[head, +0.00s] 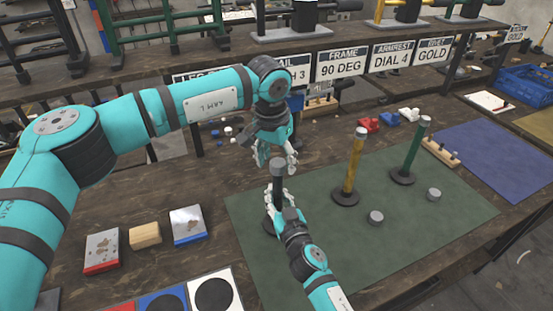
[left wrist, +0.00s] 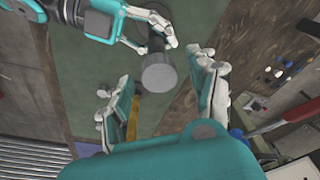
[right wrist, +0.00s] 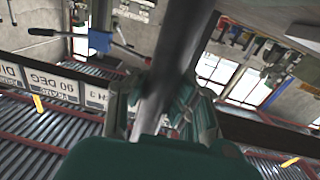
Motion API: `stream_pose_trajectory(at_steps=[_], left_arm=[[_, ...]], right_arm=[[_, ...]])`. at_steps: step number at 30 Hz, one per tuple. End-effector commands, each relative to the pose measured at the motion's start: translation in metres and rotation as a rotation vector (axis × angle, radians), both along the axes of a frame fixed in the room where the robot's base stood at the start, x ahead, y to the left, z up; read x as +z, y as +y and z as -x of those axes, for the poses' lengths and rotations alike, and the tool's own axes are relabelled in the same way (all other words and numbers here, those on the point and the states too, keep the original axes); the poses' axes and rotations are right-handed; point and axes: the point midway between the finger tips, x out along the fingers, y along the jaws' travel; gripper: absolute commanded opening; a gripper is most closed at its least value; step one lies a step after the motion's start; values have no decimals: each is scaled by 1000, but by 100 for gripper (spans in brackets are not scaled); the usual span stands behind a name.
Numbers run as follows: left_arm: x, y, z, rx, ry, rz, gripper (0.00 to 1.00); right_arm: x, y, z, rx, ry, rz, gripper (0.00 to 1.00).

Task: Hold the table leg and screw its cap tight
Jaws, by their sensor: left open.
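The dark table leg (head: 278,183) stands upright on the green mat, its round base partly hidden behind my right gripper. Its grey top end, seemingly the cap (left wrist: 160,74), lies between my left fingers in the left wrist view. My left gripper (head: 277,158) points down just above the leg, open, with gaps on both sides of the cap (left wrist: 160,88). My right gripper (head: 281,201) has its fingers on both sides of the leg and appears shut on it. In the right wrist view, the tube (right wrist: 170,70) runs between my right fingers.
A yellow leg (head: 354,165) and a green leg (head: 412,150) stand on the mat (head: 330,265) to the right. Two loose grey caps (head: 376,217) (head: 433,194) lie near them. Blocks (head: 146,235) lie left. A labelled shelf (head: 342,66) stands behind.

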Motion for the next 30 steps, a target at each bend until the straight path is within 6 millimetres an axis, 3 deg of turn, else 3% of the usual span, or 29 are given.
stream_pose_trajectory(at_steps=[10,22,26,30], left_arm=[[41,-1,0,-1,-1,2,60],[44,-1,0,30,2,4,55],[45,-1,-1,183,19,21,55],[49,-1,-3,499,51,53,55]], right_arm=[[-2,-1,0,-2,2,2,0],[-2,0,0,-1,2,2,0],[-1,0,0,-1,2,2,0],[-1,0,0,-1,3,1,0]])
